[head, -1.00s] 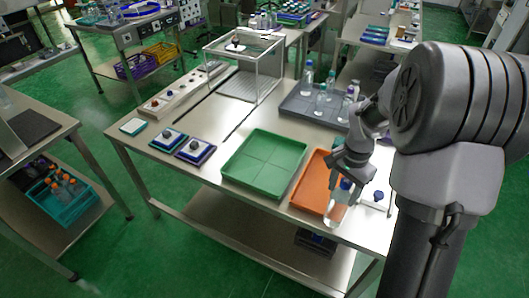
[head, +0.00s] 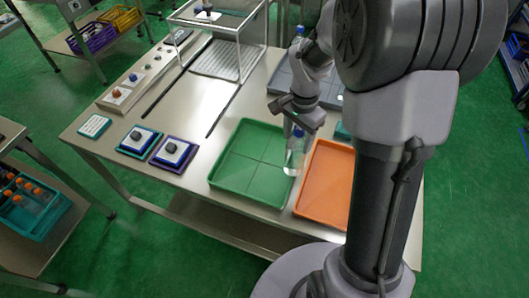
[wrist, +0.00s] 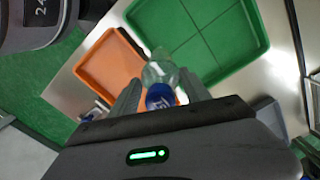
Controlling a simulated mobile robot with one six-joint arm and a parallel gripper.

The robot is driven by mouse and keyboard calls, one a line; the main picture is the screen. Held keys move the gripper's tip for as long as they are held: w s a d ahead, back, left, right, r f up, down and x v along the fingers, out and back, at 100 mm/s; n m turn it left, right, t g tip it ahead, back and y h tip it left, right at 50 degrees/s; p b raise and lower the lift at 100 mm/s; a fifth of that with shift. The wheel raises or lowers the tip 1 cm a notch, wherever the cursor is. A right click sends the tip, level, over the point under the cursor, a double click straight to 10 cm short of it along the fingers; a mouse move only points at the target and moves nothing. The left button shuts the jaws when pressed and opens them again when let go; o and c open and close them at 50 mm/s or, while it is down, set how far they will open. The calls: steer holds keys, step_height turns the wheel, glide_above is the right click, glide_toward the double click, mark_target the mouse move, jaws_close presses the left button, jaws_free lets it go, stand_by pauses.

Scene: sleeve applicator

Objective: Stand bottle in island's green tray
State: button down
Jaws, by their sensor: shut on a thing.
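My gripper (head: 297,118) is shut on a clear bottle (head: 295,152) with a blue cap, held upright or nearly so. In the head view the bottle hangs over the right edge of the green tray (head: 226,181), beside the orange tray. In the wrist view the blue-capped bottle (wrist: 162,72) sits between the two fingers (wrist: 162,97), with the green tray (wrist: 247,25) to its upper right. The green tray is empty and divided into four quarters by thin lines. I cannot tell how high the bottle's base is above it.
Two square blocks with dark knobs (head: 138,140) stand to the left. A clear-walled frame (head: 225,45) stands behind. My arm hides part of the grey tray (head: 285,82).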

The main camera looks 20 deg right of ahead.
steer(key=a+f+b, duration=0.3)
steer(key=a+f, duration=0.1)
steer(key=a, duration=0.4)
steer(key=shift+w+a+f, duration=0.15)
steer(key=shift+w+f, duration=0.05)
steer(key=shift+w, duration=0.15)
steer(key=shift+f, duration=0.15)
steer(key=c, duration=0.5)
jaws_free()
